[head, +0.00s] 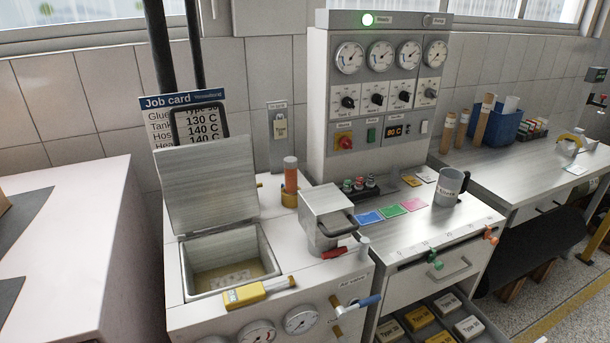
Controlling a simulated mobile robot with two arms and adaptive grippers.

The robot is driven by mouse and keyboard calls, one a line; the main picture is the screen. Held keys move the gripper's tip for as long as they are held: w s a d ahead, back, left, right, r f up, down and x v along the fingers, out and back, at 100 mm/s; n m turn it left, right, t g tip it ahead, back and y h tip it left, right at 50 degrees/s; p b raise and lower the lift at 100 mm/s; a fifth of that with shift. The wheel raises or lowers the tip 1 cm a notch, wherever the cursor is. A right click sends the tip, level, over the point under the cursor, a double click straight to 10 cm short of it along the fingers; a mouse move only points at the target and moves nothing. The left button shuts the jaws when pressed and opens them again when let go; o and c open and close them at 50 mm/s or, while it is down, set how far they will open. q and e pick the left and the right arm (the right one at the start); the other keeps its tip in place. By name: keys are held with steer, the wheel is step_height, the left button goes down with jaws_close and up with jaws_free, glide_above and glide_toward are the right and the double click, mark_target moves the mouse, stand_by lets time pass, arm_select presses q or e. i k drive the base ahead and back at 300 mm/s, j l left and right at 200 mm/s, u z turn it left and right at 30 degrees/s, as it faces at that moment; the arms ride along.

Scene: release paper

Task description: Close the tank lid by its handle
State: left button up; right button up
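The tank lid (205,185) is a grey metal plate standing open, tilted up at the back of the tank. A dark loop handle (199,110) shows at the lid's upper edge, in front of the job card. The tank (189,282) is a square metal well set in the white machine top. Its mouth is uncovered and pale pieces (228,275) lie in a yellowish layer inside. Neither of my grippers shows in the head view.
A yellow tool (258,292) lies at the tank's front rim. A metal box with a dark handle (327,215) stands to the right, near an orange-topped cylinder (290,175). Dark vertical pipes (160,50) rise behind the lid. A drawer (430,320) is open at lower right.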

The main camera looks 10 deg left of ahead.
mark_target(207, 184)
steer(key=u, duration=1.1)
